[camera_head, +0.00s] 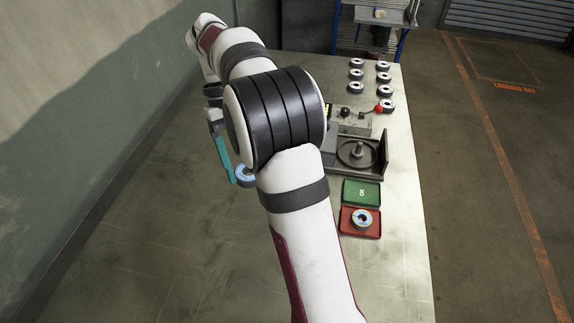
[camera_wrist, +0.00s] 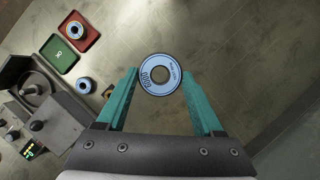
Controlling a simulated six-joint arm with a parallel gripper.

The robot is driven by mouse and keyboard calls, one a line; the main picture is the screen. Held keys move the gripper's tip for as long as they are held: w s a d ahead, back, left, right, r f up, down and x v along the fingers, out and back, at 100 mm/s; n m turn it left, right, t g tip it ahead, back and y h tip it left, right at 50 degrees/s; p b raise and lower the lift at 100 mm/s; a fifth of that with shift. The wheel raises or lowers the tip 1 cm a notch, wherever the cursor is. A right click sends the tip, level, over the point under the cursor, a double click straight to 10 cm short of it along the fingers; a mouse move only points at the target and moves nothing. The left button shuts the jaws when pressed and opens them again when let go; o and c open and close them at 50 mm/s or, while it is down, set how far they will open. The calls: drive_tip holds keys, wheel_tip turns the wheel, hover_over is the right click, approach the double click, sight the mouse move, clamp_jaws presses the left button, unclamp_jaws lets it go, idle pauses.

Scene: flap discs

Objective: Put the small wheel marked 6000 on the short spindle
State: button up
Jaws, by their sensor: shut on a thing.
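A small wheel marked 6000 (camera_wrist: 160,75), with a pale blue label, sits between the teal fingers of my gripper (camera_wrist: 160,73), shut on it. In the head view the wheel (camera_head: 243,175) shows beside a teal finger, left of my arm; my gripper (camera_head: 236,180) is partly hidden by the arm. A spindle (camera_head: 357,151) stands upright over a round plate in the grey fixture (camera_head: 372,168), right of my arm.
A green OK tray (camera_head: 361,193) and a red tray (camera_head: 345,230) holding a wheel (camera_head: 362,218) lie in front of the fixture. Several wheels (camera_head: 356,75) stand in rows behind it. A red-knobbed lever (camera_head: 379,109) rises at the fixture's back. The table's left side is clear.

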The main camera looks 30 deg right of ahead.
drive_tip(key=w+m+y, duration=0.2)
drive_tip(key=w+m, duration=0.1)
drive_tip(key=m, duration=0.2)
drive_tip(key=m+t+h, duration=0.3)
drive_tip(key=m+t, duration=0.6)
drive_tip(key=m, duration=2.5)
hover_over(361, 146)
wheel_tip(361, 146, down, 14)
drive_tip(key=shift+f+h, duration=0.3)
drive_tip(key=shift+f, duration=1.1)
drive_tip(key=shift+f, duration=1.2)
drive_tip(key=shift+f, duration=1.35)
